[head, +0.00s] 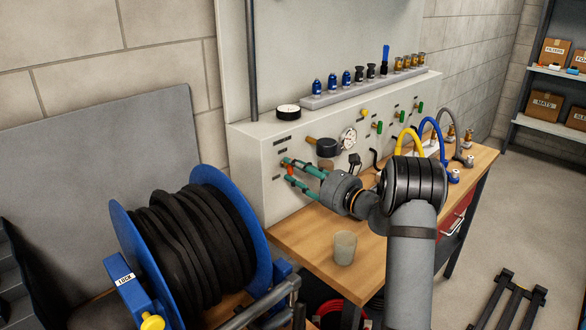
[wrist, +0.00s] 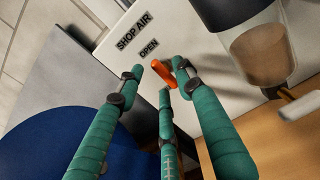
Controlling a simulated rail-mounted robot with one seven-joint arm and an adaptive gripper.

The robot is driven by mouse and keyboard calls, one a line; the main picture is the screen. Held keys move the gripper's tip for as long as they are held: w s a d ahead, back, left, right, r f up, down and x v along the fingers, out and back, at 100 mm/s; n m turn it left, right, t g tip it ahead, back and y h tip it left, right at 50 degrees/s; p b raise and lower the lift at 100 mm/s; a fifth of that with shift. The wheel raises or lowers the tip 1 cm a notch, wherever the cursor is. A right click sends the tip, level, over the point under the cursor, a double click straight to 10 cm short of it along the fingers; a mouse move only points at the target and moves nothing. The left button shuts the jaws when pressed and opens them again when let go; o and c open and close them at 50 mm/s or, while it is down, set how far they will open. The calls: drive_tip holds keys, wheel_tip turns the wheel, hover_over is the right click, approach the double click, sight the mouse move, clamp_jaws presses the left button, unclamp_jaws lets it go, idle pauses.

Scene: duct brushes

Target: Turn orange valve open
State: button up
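The orange valve handle (wrist: 163,74) is a short lever on the pale panel, below the labels "SHOP AIR" (wrist: 134,30) and "OPEN" (wrist: 149,48). In the wrist view it slants from upper left to lower right. A small part of the orange valve (head: 290,170) also shows in the head view. My gripper (wrist: 159,77) has three green fingers spread apart around the handle, two at its sides and one below. I cannot tell whether any finger touches it. The valve's base is partly hidden.
The panel box (head: 255,170) stands on a wooden bench (head: 300,238). A clear-bowled filter (wrist: 262,45) is close right of the valve. A blue hose reel (head: 195,250) stands at the left. A cup (head: 344,248) is on the bench below my arm.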

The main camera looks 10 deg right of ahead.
drive_tip(key=v, duration=1)
drive_tip(key=shift+s+d, duration=0.15)
drive_tip(key=x, duration=1.2)
drive_tip(key=shift+p, duration=0.3)
